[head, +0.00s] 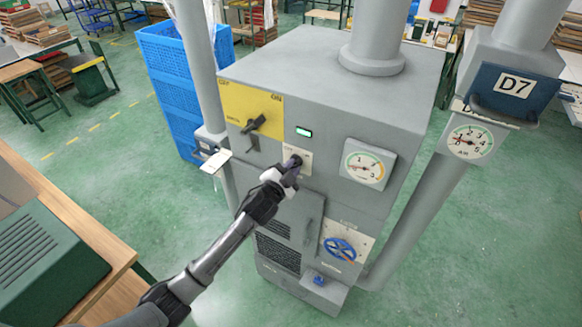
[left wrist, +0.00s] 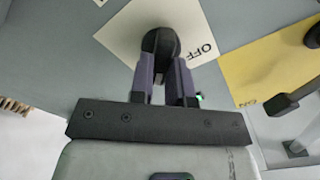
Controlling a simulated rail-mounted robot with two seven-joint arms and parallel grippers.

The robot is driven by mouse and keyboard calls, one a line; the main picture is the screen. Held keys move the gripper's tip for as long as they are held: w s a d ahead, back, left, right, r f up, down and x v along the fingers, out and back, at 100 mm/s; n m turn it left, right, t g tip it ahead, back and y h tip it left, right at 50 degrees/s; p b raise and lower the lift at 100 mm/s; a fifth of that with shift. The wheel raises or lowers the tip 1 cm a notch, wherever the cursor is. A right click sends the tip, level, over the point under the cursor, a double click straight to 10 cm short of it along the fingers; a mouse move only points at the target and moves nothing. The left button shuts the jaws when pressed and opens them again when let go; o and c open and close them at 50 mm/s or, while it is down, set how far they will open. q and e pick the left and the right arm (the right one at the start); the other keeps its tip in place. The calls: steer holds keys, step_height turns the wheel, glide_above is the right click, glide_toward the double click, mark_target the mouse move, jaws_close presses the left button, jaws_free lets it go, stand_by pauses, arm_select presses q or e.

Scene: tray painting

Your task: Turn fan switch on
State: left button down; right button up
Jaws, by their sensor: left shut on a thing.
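The fan switch is a round black knob (head: 297,160) on a cream plate (head: 305,170) on the front of the grey cabinet. In the left wrist view the knob (left wrist: 160,42) sits between and just beyond the fingertips, and its plate (left wrist: 120,35) reads OFF beside it. My left gripper (head: 289,176) reaches the plate from the lower left. In the left wrist view my left gripper (left wrist: 162,75) is shut on the knob. The fingers partly cover the knob and plate. My right gripper is out of view.
Above the plate are a yellow panel (head: 238,103) with a black lever (head: 254,125) and a green-lit display (head: 304,132). A round gauge (head: 363,167) is to the right, a blue handwheel (head: 340,248) below. Pipes flank the cabinet. A wooden bench (head: 70,215) stands left.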

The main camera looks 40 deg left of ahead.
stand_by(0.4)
arm_select(q)
steer(key=c, duration=1.3)
jaws_free()
steer(key=shift+o, duration=1.1)
steer(key=s+d+b, duration=0.2)
steer(key=s, duration=1.1)
steer(key=shift+s+d+b, duration=0.2)
steer(key=shift+s+b, duration=0.1)
steer(key=shift+b, duration=0.05)
